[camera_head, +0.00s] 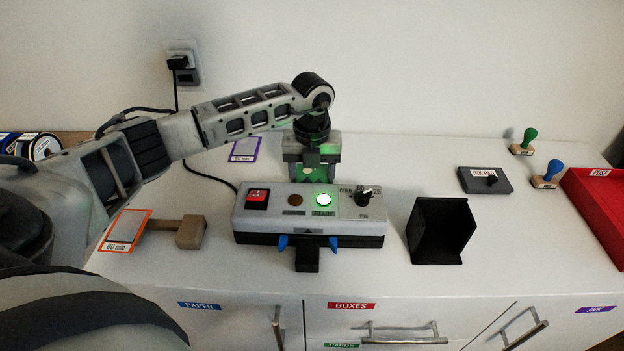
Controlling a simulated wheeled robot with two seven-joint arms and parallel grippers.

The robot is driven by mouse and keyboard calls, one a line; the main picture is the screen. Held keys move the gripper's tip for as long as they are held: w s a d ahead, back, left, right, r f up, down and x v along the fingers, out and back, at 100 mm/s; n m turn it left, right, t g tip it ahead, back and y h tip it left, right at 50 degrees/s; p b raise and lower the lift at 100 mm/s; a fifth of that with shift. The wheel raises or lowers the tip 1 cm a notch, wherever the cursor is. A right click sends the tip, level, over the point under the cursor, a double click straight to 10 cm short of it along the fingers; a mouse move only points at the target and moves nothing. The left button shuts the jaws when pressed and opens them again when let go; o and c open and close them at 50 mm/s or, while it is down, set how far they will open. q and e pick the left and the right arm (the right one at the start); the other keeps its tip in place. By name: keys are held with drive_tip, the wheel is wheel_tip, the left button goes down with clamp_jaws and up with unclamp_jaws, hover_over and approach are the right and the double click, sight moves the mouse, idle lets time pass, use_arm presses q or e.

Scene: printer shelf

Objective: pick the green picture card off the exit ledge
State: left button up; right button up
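My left gripper (311,178) points down just behind the machine's top edge. A green patch with a pale round spot, which looks like the green picture card (296,175), shows at the gripper's fingers. The fingertips and the card's lower part are hidden behind the machine, so I cannot tell if the fingers grip it. The exit ledge is not clearly visible. My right gripper is not in view.
A black open bin (440,231) stands right of the machine, with an ink pad (484,180), two stamps and a red tray (601,205) farther right. A wooden mallet-like block (190,232) and an orange-edged pouch (125,229) lie left. A cable runs behind my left arm.

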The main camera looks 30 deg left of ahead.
sight(312, 175)
use_arm(q)
drive_tip(key=shift+r, duration=0.1)
drive_tip(key=shift+r+p, duration=0.65)
drive_tip(key=shift+c, duration=0.3)
drive_tip(key=shift+w+r+p, duration=0.1)
drive_tip(key=shift+r+p, duration=0.45)
drive_tip(key=shift+r, duration=0.2)
drive_tip(key=c, duration=0.4)
wheel_tip(312, 175, up, 3)
drive_tip(key=shift+f+p, duration=0.1)
drive_tip(key=shift+p, duration=0.95)
drive_tip(key=shift+r+p, duration=0.5)
drive_tip(key=shift+r, duration=0.15)
drive_tip(key=shift+r+p, duration=0.45)
drive_tip(key=shift+r, duration=0.15)
drive_tip(key=shift+r+p, duration=0.3)
drive_tip(key=shift+r, duration=0.1)
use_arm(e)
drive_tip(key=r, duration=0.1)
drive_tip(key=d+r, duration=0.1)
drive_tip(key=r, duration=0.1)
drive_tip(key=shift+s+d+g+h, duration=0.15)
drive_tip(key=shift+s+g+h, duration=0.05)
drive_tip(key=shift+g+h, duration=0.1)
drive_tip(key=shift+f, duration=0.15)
